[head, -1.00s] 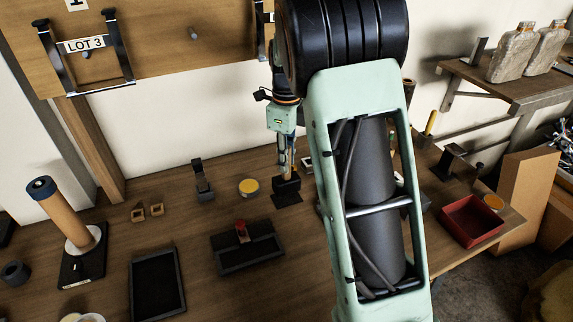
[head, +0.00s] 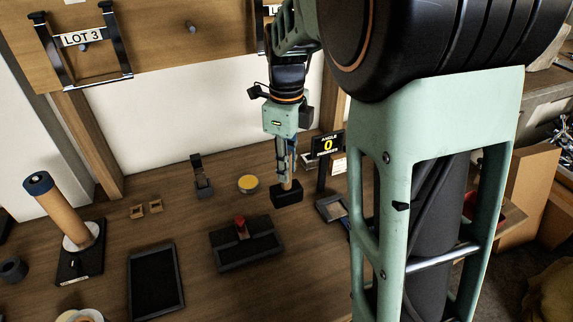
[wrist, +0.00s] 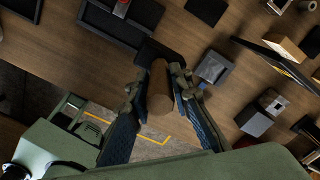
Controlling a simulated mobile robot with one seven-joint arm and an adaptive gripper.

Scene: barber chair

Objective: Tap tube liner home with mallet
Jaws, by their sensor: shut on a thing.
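My gripper (head: 285,178) is shut on the wooden handle of the mallet (head: 286,195). The mallet's black block head points down over the bench. In the wrist view the round handle (wrist: 160,88) sits between my two fingers (wrist: 160,95), with the dark head (wrist: 153,50) beyond it. The tan tube (head: 66,210) leans on a black base (head: 80,266) at the left. A dark blue-grey ring piece, perhaps the liner, sits at the tube's upper end (head: 39,184). How deep it sits is unclear. My gripper is well to the right of the tube.
A black tray with a red piece (head: 241,228) lies between the tube and my gripper. A flat dark tray (head: 156,280), a yellow-topped tin (head: 248,184) and a small upright stand (head: 202,178) share the bench. An angle display reading 0 (head: 328,145) stands just right of my gripper.

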